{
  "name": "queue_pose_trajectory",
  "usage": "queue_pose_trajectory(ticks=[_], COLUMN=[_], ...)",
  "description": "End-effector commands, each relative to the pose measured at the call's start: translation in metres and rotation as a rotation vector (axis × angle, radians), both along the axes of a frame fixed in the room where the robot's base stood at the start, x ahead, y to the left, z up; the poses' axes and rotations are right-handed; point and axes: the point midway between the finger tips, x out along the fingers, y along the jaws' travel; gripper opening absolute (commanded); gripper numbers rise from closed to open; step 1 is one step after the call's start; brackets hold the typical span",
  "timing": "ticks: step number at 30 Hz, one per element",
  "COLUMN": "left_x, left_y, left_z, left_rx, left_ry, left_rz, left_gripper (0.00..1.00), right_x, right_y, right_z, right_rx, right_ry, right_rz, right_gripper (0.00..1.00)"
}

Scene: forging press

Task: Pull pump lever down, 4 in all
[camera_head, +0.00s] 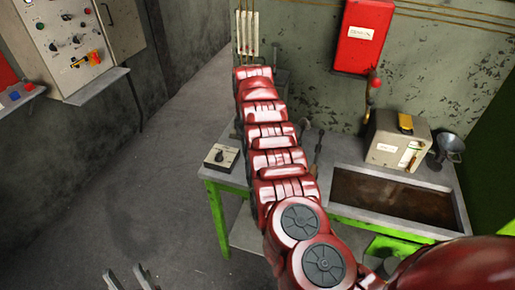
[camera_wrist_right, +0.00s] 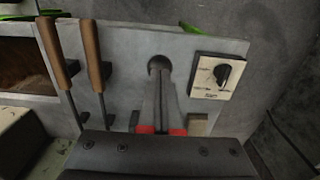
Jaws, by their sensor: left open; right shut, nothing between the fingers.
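A lever with a red knob (camera_head: 375,82) stands upright by the wall, below a red box and at the left edge of a beige box. I cannot tell for sure that it is the pump lever. My right arm reaches up through the middle of the head view; its gripper is hidden there. In the right wrist view the right gripper (camera_wrist_right: 160,80) is shut and empty, its tips pointing towards a round dark hole (camera_wrist_right: 159,64) in a grey plate. My left gripper (camera_head: 128,278) is open and empty at the bottom left, far from the lever.
The beige box (camera_head: 400,140) and a funnel (camera_head: 450,146) stand behind a sunken tray (camera_head: 340,205). A control panel (camera_head: 68,40) hangs at left.

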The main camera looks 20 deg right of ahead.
Motion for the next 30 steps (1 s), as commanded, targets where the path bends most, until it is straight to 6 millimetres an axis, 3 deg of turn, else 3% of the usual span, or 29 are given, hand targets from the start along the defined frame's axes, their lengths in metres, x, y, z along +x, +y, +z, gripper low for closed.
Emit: queue_pose_trajectory(ticks=[13, 30], left_x=[0.000, 0.000], left_y=[0.000, 0.000], left_z=[-0.020, -0.023], left_rx=[0.000, 0.000], left_ry=[0.000, 0.000], left_rz=[0.000, 0.000], left_gripper=[0.50, 0.50], right_x=[-0.008, -0.009], right_y=[0.004, 0.005], right_z=[-0.041, -0.049], right_rx=[-0.002, -0.002], right_ry=[0.004, 0.003], right_rz=[-0.001, -0.001], right_gripper=[0.00, 0.00])
